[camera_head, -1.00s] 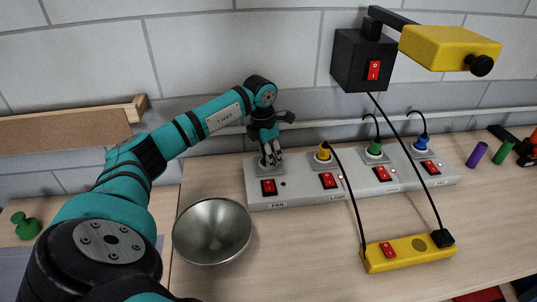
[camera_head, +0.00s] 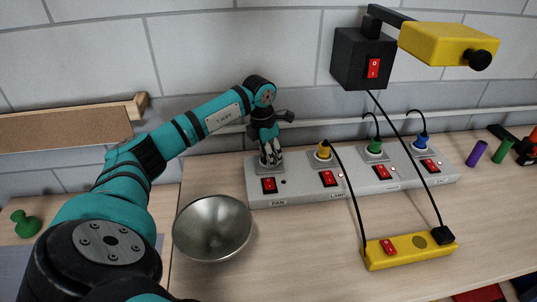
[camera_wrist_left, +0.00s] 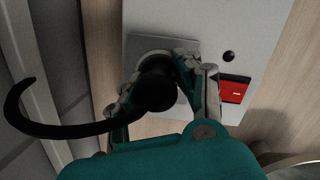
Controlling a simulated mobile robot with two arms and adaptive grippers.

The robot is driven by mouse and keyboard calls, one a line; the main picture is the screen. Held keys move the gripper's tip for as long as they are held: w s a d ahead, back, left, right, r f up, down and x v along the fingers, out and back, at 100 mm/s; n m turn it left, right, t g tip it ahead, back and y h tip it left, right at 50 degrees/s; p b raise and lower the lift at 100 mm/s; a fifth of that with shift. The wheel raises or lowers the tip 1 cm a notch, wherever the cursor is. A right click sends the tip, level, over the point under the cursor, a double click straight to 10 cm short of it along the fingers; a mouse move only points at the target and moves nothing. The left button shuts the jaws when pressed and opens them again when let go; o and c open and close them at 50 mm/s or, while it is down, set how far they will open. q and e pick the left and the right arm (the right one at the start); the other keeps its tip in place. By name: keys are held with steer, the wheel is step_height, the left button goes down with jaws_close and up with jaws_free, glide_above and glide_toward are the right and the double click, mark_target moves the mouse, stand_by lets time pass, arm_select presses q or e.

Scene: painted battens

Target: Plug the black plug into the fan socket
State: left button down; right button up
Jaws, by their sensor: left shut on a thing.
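The grey power strip (camera_head: 312,194) lies on the table along the wall, with several sockets and red switches. The fan socket (camera_head: 263,165) is at its left end, beside the FAN label. My left gripper (camera_head: 272,160) is over this socket, pointing down. In the left wrist view the gripper (camera_wrist_left: 172,85) is shut on the black plug (camera_wrist_left: 156,88), whose black cord curls to the left. The plug is over the round recess of the fan socket (camera_wrist_left: 188,46). Its lower end is hidden, so I cannot tell how deep it sits. My right gripper is not in view.
Yellow (camera_head: 323,151), green (camera_head: 375,147) and blue (camera_head: 421,141) plugs stand in the other sockets. A metal bowl (camera_head: 212,230) is in front of the strip's left end. A yellow block (camera_head: 408,252) with a black plug lies in front. A lamp (camera_head: 448,46) overhangs the strip.

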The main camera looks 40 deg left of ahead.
arm_select(q)
steer(key=c, duration=1.2)
jaws_free()
steer(key=shift+s+d+f, duration=0.1)
steer(key=shift+s+f, duration=0.1)
steer(key=shift+f, duration=0.25)
steer(key=shift+s+d+f, duration=0.1)
steer(key=shift+s+f, duration=0.05)
steer(key=shift+f, duration=0.25)
steer(key=shift+c, duration=0.2)
steer(key=o, duration=0.5)
steer(key=shift+w+f, duration=0.1)
steer(key=shift+w, duration=0.05)
steer(key=shift+w+a+f, duration=0.1)
steer(key=r, duration=0.8)
steer(key=s+r, duration=0.1)
steer(key=r, duration=0.3)
steer(key=shift+a+r, duration=0.2)
steer(key=shift+r, duration=0.05)
